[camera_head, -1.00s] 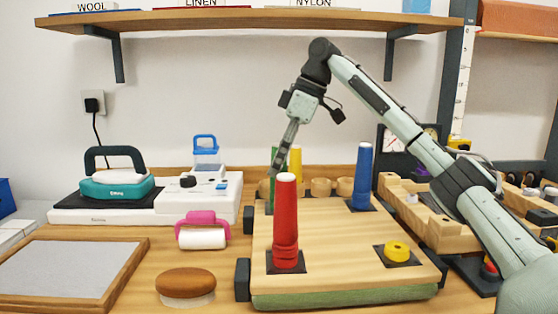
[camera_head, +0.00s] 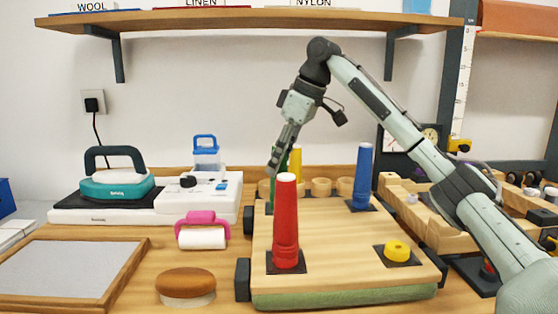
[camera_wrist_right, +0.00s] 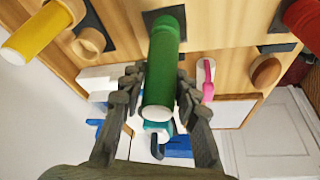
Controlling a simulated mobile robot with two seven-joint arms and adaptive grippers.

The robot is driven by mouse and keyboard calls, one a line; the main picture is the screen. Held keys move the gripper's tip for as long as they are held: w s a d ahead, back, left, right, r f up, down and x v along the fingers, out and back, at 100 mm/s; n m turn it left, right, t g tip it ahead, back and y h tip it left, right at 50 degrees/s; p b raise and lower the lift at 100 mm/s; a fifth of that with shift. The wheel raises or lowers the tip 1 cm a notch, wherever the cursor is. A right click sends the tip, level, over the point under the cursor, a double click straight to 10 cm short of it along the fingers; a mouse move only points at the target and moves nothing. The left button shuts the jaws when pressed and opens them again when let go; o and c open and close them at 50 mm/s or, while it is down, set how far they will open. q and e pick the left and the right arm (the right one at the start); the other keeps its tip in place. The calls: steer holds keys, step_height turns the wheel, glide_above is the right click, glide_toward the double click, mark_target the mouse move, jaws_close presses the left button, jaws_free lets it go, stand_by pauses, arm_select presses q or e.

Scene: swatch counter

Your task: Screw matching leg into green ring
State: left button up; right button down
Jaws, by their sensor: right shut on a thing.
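A green leg (camera_wrist_right: 162,75) stands at a black square plate (camera_wrist_right: 163,17) on the wooden board (camera_head: 335,250). Its pale free end faces the right wrist camera. A wider green band at its foot looks like the green ring (camera_wrist_right: 170,28), but I cannot tell where ring and leg meet. My right gripper (camera_wrist_right: 158,92) has its dark fingers on both sides of the leg, shut on it. In the head view the right gripper (camera_head: 273,168) is at the board's back left corner, and the red leg partly hides the green leg (camera_head: 281,165). My left gripper is not in view.
A red leg (camera_head: 286,220) stands in front, a blue leg (camera_head: 363,175) and a yellow leg (camera_head: 296,160) farther back. A pink-handled roller (camera_head: 203,230) and teal iron (camera_head: 118,185) are left. A shelf (camera_head: 240,18) hangs above.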

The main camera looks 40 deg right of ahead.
steer(key=m+h, duration=0.1)
steer(key=m, duration=0.1)
steer(key=m+h, duration=0.1)
steer(key=m, duration=0.2)
steer(key=shift+a+t, duration=0.1)
steer(key=shift+t, duration=0.2)
steer(key=m+h, duration=0.1)
steer(key=m, duration=0.2)
steer(key=m+h, duration=0.1)
steer(key=m, duration=0.1)
steer(key=shift+f+m, duration=0.1)
steer(key=shift+m, duration=0.3)
steer(key=c, duration=1.4)
jaws_free()
steer(key=shift+o, duration=0.2)
